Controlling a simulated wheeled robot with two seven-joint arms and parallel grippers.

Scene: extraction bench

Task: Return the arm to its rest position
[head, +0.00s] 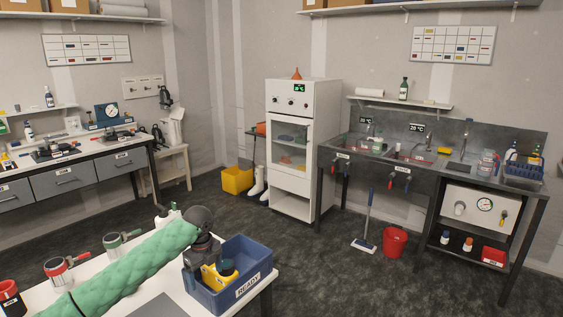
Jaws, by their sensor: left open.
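My left arm (135,262), in a green padded sleeve, reaches in from the lower left over the white table. Its dark wrist bends down at the near left side of a blue bin (247,268) labelled READY. My left gripper (208,262) points down at the bin and is open. A yellow and black item (222,273) is in the bin right by the fingers; I cannot tell whether they touch it. The fingertips are partly hidden. My right gripper is not in view.
Beyond are a white cabinet (293,190), a sink bench (335,150), a red bucket (394,243) and open dark floor.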

